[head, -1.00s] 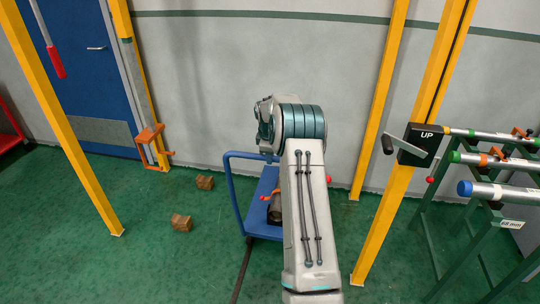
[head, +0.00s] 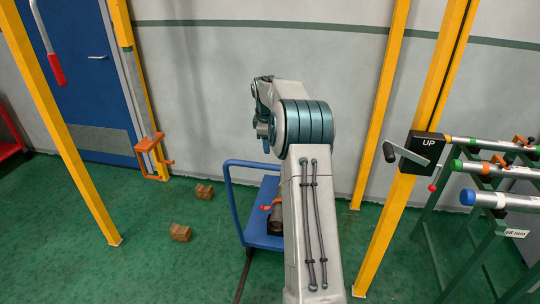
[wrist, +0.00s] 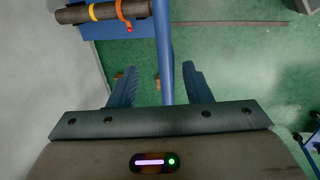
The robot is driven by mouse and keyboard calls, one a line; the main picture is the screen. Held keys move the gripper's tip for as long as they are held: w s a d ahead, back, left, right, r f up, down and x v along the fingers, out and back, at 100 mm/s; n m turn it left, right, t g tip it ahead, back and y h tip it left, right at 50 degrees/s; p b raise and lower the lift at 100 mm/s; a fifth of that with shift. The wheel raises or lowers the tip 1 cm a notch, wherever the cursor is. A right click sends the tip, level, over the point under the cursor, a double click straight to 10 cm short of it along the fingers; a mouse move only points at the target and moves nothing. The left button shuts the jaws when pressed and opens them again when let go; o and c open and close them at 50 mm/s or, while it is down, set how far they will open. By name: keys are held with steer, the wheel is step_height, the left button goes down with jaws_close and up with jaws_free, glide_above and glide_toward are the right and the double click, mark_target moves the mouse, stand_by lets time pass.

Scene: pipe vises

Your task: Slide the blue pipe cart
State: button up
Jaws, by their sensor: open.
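The blue pipe cart (head: 258,242) stands on the green floor in the head view, partly hidden behind my arm. Its blue tube handle (head: 229,190) rises at its left end. A dark pipe (head: 277,215) with an orange clamp lies on the deck. In the wrist view the pipe (wrist: 73,15) also shows a yellow band. My gripper (wrist: 160,82) is open. In the wrist view the blue handle tube (wrist: 163,50) runs between its two fingers, with a gap on either side. I cannot tell the depth between them. In the head view the fingers are not clearly seen.
Two brown wooden blocks (head: 204,191) (head: 180,233) lie on the floor left of the cart. Yellow posts (head: 380,110) stand on both sides. A green rack (head: 440,225) with pipes and a crank box (head: 421,150) are at the right. A grey wall is behind.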

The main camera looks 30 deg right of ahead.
steer(key=shift+v, duration=1.6)
